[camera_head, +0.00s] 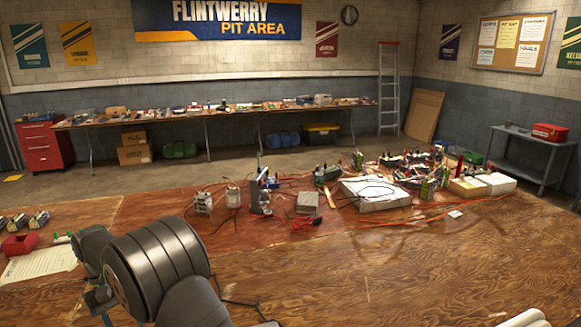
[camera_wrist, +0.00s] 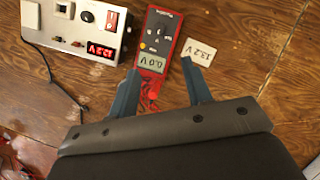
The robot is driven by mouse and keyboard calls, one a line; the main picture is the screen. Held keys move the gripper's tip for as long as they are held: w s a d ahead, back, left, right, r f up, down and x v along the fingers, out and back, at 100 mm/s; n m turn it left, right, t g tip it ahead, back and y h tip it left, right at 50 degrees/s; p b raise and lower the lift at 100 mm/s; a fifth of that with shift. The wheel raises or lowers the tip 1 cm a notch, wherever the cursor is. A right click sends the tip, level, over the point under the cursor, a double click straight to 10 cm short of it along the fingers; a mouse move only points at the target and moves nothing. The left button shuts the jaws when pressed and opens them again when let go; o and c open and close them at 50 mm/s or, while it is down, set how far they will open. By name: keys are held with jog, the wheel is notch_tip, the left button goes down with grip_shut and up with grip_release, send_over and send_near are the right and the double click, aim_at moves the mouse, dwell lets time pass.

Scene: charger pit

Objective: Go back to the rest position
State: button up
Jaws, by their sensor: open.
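My gripper (camera_wrist: 160,68) shows in the wrist view with its two blue-grey fingers spread apart and nothing held between them. Beyond the fingertips a red multimeter (camera_wrist: 160,35) lies on the wooden table, its display reading 0.0 V. I cannot tell how high the fingers are above it. In the head view my arm fills the lower left, and the fingers cannot be made out there.
The wrist view shows a white box with a red lit display (camera_wrist: 75,28) and a small 13.2 V card (camera_wrist: 204,50). In the head view, cables and devices crowd the table's far side around a white box (camera_head: 375,194). The table's front right (camera_head: 400,270) is mostly clear.

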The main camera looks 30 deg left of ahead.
jog(key=x, duration=1.7)
jog(key=shift+d, duration=0.15)
jog(key=shift+s+r+n+t, duration=0.1)
jog(key=shift+r+n+t, duration=0.15)
jog(key=shift+n, duration=0.45)
jog(key=n+t, duration=0.1)
jog(key=n, duration=0.1)
jog(key=n+t, duration=0.1)
jog(key=n, duration=0.1)
jog(key=shift+s+n, duration=0.2)
jog(key=shift+n, duration=0.1)
jog(key=n+t, duration=0.1)
jog(key=n, duration=0.2)
jog(key=n+t+y, duration=0.1)
jog(key=n, duration=0.2)
jog(key=shift+s, duration=0.2)
jog(key=shift+v, duration=1)
